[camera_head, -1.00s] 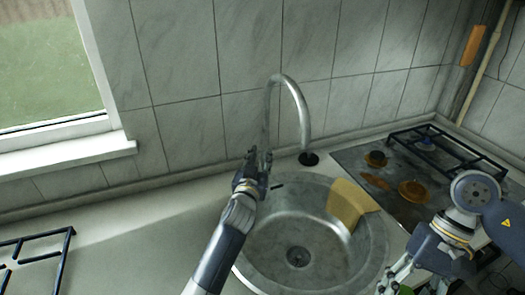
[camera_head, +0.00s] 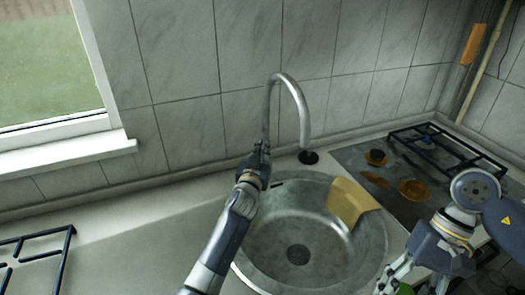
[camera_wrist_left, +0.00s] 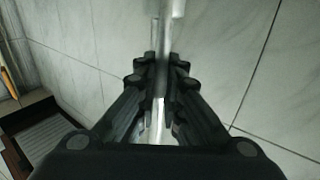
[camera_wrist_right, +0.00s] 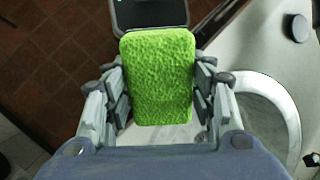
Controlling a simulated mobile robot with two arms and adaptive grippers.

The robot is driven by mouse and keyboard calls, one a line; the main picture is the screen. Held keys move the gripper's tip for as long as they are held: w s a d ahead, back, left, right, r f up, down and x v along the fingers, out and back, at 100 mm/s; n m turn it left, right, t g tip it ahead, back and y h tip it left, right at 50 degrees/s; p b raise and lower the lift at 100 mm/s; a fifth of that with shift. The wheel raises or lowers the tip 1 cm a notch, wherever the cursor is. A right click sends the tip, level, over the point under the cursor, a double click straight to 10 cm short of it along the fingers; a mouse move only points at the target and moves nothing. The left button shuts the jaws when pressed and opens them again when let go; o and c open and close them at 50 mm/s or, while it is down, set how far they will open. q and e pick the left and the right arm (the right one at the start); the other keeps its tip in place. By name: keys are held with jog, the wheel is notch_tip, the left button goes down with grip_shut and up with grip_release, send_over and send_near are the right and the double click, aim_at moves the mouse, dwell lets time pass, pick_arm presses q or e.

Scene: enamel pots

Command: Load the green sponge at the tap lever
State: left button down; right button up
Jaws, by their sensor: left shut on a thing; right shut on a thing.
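The green sponge (camera_wrist_right: 158,75) is held between the fingers of my right gripper (camera_wrist_right: 158,98) in the right wrist view. In the head view only a green edge of it (camera_head: 405,289) shows at the bottom right. My left gripper (camera_head: 259,150) is at the foot of the tap (camera_head: 303,110), behind the sink's left side. In the left wrist view its fingers (camera_wrist_left: 160,85) are shut around an upright metal part of the tap (camera_wrist_left: 165,40). I cannot tell whether this part is the lever or the pipe.
The round metal sink (camera_head: 268,240) lies below the tap, with a drain in its floor. A yellow cloth (camera_head: 350,203) hangs over its right rim. A stove (camera_head: 372,160) stands to the right, a black rack (camera_head: 40,236) at the left.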

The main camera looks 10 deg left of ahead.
pick_arm(q)
jog(key=shift+f+b, duration=0.25)
jog(key=shift+b, duration=0.35)
pick_arm(e)
jog(key=shift+f, duration=0.6)
pick_arm(q)
jog(key=b, duration=0.3)
jog(key=shift+s+f+t, duration=0.2)
jog(key=shift+s+t, duration=0.15)
jog(key=shift+t, duration=0.05)
pick_arm(e)
notch_tip(320, 180, down, 3)
jog(key=shift+s+f, duration=0.1)
jog(key=shift+s, duration=0.05)
pick_arm(q)
jog(key=shift+s+r+b, duration=0.1)
jog(key=shift+s+b, duration=0.05)
jog(key=shift+b, duration=0.35)
jog(key=shift+r, duration=0.15)
pick_arm(e)
jog(key=shift+f, duration=0.4)
pick_arm(q)
jog(key=c, duration=1.8)
grip_release()
jog(key=shift+s, duration=0.1)
jog(key=shift+o, duration=0.4)
jog(key=shift+r+t, duration=0.1)
jog(key=shift+t, duration=0.2)
pick_arm(e)
jog(key=shift+s, duration=0.2)
